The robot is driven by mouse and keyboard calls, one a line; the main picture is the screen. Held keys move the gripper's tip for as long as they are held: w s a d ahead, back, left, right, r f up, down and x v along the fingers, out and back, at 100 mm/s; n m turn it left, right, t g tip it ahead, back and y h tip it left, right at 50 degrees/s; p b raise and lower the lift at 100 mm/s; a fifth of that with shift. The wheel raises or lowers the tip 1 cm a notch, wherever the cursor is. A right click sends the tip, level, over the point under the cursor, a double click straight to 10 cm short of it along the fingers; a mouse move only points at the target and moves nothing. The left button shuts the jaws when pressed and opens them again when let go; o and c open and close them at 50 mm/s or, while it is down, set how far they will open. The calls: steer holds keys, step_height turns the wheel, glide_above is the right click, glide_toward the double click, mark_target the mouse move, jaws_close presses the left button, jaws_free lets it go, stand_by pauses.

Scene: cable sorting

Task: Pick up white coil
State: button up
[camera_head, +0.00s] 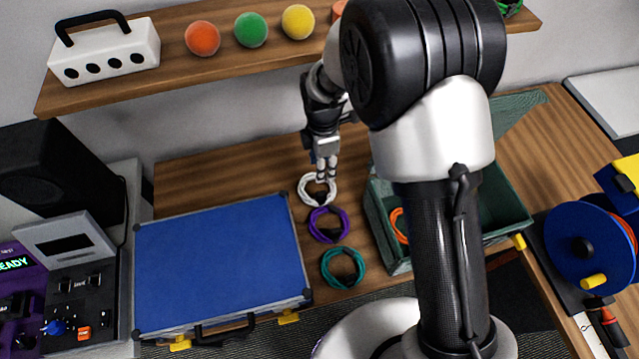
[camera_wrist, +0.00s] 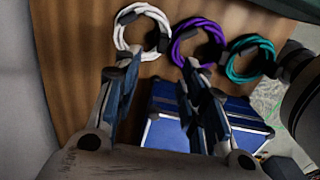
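The white coil (camera_head: 303,193) lies on the wooden table, farthest back in a row of three coils. It also shows in the wrist view (camera_wrist: 118,32), ahead of the fingertips, with a dark band on its side. My gripper (camera_head: 326,172) is above the coil's far edge, pointing down. In the wrist view my gripper (camera_wrist: 160,68) has its two fingers spread with nothing between them. I cannot tell whether a fingertip touches the coil.
A purple coil (camera_head: 313,228) and a teal coil (camera_head: 326,273) lie nearer. A blue case (camera_head: 220,265) is left of them. A green bin (camera_head: 378,225) with an orange coil (camera_head: 399,226) is right. A wooden shelf (camera_head: 170,80) overhangs the back.

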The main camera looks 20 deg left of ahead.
mark_target(321, 193)
step_height(321, 193, down, 10)
steer(key=shift+r+b, duration=0.1)
steer(key=shift+b, duration=0.7)
steer(key=f, duration=0.1)
steer(key=f+b, duration=0.1)
steer(key=f, duration=0.3)
steer(key=shift+s+f, duration=0.1)
steer(key=shift+s, duration=0.25)
steer(key=shift+c, duration=0.5)
jaws_close()
